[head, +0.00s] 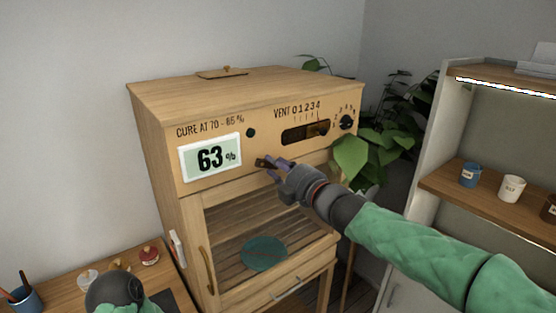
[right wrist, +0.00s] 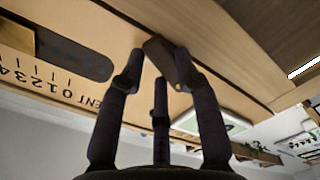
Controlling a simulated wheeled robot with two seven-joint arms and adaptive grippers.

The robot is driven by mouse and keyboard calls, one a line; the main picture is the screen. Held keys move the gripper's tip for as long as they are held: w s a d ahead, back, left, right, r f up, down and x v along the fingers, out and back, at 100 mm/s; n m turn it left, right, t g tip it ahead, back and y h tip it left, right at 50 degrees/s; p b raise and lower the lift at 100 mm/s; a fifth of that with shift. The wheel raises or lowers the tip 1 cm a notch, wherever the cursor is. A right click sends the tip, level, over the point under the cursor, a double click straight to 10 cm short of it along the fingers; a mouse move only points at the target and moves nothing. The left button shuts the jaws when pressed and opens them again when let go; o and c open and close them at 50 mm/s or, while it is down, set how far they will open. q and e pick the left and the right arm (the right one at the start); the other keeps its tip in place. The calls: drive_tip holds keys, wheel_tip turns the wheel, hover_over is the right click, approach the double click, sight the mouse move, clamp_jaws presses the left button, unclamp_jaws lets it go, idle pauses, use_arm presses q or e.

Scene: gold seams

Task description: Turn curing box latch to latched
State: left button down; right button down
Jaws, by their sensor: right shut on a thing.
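The curing box (head: 160,135) is a wooden cabinet with a display (head: 210,157) reading 63 %. Its latch (head: 263,163) is a small dark brown piece on the front, just above the windowed door. My right gripper (head: 274,166) is shut on the latch, and its fingers hide part of it. In the right wrist view, the latch (right wrist: 159,52) sits between the dark fingertips of the right gripper (right wrist: 158,78). I cannot tell the latch's exact angle. The door (head: 196,240) appears closed. Part of my left arm shows at the bottom left, but no fingers of it show.
A vent slider (head: 305,132) and a dark knob (head: 347,121) are right of the latch. A teal round piece (head: 264,253) lies inside behind the door. A plant (head: 355,155) stands close right of the box. A shelf (head: 485,194) with cups is further right.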

sight(261, 173)
drive_tip(key=m, duration=0.2)
drive_tip(key=f+m+p, duration=0.1)
drive_tip(key=shift+s+a+m+p, duration=0.1)
drive_tip(key=shift+a+m+p, duration=0.1)
drive_tip(key=shift+m+p, duration=0.15)
drive_tip(key=m, duration=0.2)
drive_tip(key=m+p, duration=0.1)
drive_tip(key=m, duration=0.1)
drive_tip(key=a+f+m+p, duration=0.1)
drive_tip(key=m, duration=0.1)
drive_tip(key=shift+s+f, duration=0.1)
drive_tip(key=shift+s, duration=0.3)
drive_tip(key=shift+s+a+f+m+p, duration=0.15)
drive_tip(key=shift+a+m+p, duration=0.1)
drive_tip(key=shift+m, duration=0.6)
drive_tip(key=shift+s+a+m+p, duration=0.1)
drive_tip(key=shift+m+p, duration=0.15)
drive_tip(key=shift+m, duration=0.55)
drive_tip(key=c, duration=0.9)
unclamp_jaws()
drive_tip(key=v, duration=1.2)
